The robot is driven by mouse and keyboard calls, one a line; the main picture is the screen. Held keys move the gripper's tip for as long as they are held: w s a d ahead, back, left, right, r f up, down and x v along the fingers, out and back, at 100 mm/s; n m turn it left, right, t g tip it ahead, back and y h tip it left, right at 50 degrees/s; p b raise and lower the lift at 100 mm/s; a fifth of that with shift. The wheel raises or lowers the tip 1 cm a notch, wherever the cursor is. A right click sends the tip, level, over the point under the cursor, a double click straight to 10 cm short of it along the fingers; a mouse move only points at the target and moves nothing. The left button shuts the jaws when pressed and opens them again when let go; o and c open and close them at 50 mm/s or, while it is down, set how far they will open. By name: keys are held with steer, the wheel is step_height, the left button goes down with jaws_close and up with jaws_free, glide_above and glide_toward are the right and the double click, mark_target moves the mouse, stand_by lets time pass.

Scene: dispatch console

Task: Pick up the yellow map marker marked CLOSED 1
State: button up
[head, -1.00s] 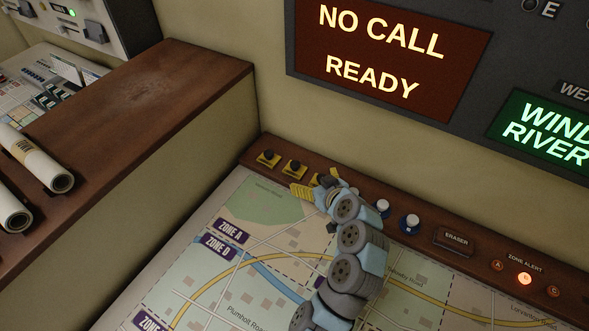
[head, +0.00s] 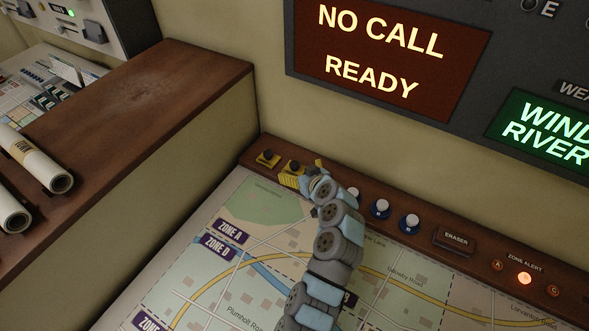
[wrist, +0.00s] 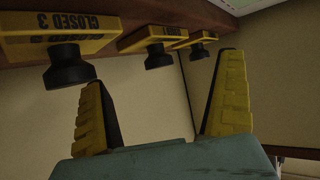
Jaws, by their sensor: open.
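Three yellow map markers with black knobs sit in a row on the brown shelf. In the head view the leftmost marker (head: 267,159) and the one beside it (head: 291,167) show; the third is hidden behind my gripper. In the wrist view the nearest marker (wrist: 58,42) reads CLOSED 3. The middle marker (wrist: 152,40) and the farthest marker (wrist: 201,37) have labels too small to read, so I cannot read CLOSED 1 on any. My gripper (head: 302,174) is open and empty beside the row; its yellow fingers (wrist: 163,72) point toward the markers without holding any.
White-topped blue knobs (head: 381,208) and an eraser (head: 457,240) stand on the shelf to the right. The map board (head: 245,275) slopes below. A raised wooden ledge (head: 140,95) with rolled papers (head: 40,165) is at the left. The wall rises close behind the shelf.

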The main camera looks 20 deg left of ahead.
mark_target(296, 168)
steer(key=shift+x, duration=2.5)
jaws_close()
